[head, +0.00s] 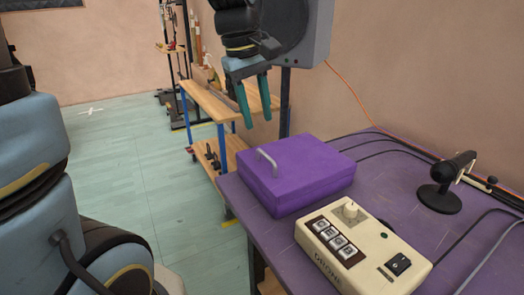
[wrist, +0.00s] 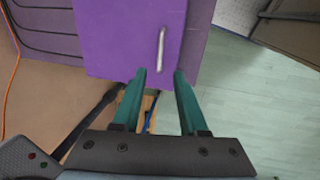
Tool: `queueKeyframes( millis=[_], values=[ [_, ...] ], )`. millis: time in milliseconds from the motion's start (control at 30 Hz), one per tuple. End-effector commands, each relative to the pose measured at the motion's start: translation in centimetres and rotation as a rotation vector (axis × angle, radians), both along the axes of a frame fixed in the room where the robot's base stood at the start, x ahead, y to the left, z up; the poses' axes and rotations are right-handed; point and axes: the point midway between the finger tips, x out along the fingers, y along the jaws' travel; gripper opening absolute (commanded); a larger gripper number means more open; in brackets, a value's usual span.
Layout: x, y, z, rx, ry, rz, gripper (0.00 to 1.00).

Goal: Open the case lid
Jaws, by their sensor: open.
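The purple case (head: 298,176) sits on the far left part of the purple table, and its lid is down. A pale metal handle (head: 266,161) stands on the lid near its left edge. In the wrist view the case (wrist: 120,35) fills the upper middle, with the handle (wrist: 160,48) upright near its right side. My gripper (head: 256,117) is above and beyond the case, apart from it, with its two teal fingers spread and nothing between them. In the wrist view the fingertips of my gripper (wrist: 162,72) appear just below the handle.
A cream control box (head: 362,247) with buttons and a knob stands on the table (head: 415,215) in front of the case. A black microphone on a stand (head: 442,187) is at the right, with cables along the wall. A wooden workbench (head: 208,103) stands behind. Open floor lies left.

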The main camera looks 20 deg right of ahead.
Motion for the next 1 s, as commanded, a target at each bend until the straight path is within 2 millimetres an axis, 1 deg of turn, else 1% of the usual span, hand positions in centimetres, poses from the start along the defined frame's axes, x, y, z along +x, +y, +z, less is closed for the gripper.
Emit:
queueKeyframes(
  millis=[33, 200, 300, 433, 600, 867, 900, 1000],
  values=[
    [0.0, -0.1, -1.0, 0.002, 0.003, -0.001, 0.42],
    [0.0, -0.8, -4.3, 0.003, 0.004, -0.002, 0.42],
    [0.1, -1.1, -5.9, 0.002, 0.002, -0.001, 0.42],
    [0.2, -1.4, -7.5, 0.002, 0.002, -0.001, 0.42],
    [0.3, -1.6, -8.4, 0.000, 0.000, -0.002, 0.42],
    [0.3, -1.6, -8.5, -0.001, -0.002, -0.002, 0.42],
    [0.3, -1.6, -8.5, -0.001, -0.002, -0.002, 0.40],
    [0.3, -1.6, -8.5, -0.001, -0.002, -0.002, 0.29]
  ],
)
